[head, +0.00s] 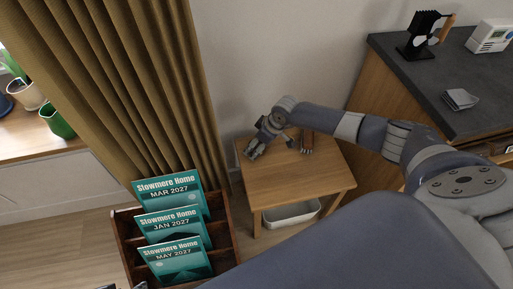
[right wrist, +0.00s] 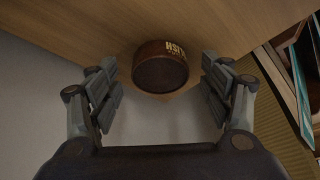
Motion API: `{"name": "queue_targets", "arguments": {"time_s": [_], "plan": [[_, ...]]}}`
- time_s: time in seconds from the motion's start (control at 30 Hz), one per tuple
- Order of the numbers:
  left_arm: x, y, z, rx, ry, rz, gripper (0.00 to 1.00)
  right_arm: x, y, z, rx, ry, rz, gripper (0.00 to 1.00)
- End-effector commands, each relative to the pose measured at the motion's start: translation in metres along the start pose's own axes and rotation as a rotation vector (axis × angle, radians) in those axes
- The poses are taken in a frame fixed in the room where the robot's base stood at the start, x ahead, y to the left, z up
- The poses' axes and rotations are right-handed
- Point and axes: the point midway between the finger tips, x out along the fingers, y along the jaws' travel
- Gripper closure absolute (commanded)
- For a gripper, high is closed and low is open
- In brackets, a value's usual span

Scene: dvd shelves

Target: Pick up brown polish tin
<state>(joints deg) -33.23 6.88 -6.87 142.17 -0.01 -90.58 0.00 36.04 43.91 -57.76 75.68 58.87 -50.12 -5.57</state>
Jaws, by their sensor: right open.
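The brown polish tin (right wrist: 160,68) shows in the right wrist view as a short round tin with pale lettering on its side. It stands on the wooden side table (head: 290,183), near the table's edge. My right gripper (right wrist: 160,76) is open, with one finger on each side of the tin and a visible gap to it on both sides. In the head view the right gripper (head: 255,149) is low over the table's back left corner, and I cannot make out the tin there. My left gripper cannot be made out.
A brown brush-like item (head: 307,142) lies on the table behind my right arm. A white bin (head: 293,214) sits beneath. A wooden rack (head: 127,240) with several teal magazines (head: 173,224) stands left of the table, before a brown curtain (head: 120,80). A dark-topped cabinet (head: 430,85) stands right.

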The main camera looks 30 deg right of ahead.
Motion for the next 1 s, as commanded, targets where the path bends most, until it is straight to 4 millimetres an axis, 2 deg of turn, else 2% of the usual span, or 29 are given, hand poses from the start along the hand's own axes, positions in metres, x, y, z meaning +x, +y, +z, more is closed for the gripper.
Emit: {"name": "queue_targets", "arguments": {"time_s": [0.07,0.3,0.67,0.9,0.93,1.0], "plan": [[0.000,0.000,0.000,0.000,0.000,0.000,0.60,0.000,0.000,0.000,0.000,0.000,0.000,0.27],[0.000,0.000,0.000,0.000,0.000,0.000,0.60,0.000,0.000,0.001,0.000,-0.001,0.000,0.76],[-0.001,0.000,0.000,0.000,0.000,0.000,0.60,-0.003,0.000,-0.001,0.000,-0.001,0.000,0.76],[-0.007,0.000,-0.003,0.000,-0.002,0.000,0.60,-0.028,0.001,-0.011,-0.001,0.001,0.001,0.76],[-0.005,0.000,-0.003,0.000,-0.002,0.001,0.60,-0.030,0.000,-0.012,-0.001,0.001,0.000,0.76],[0.013,0.001,-0.003,0.001,-0.012,0.002,0.60,-0.038,0.000,-0.016,-0.001,0.002,0.000,0.76]]}}
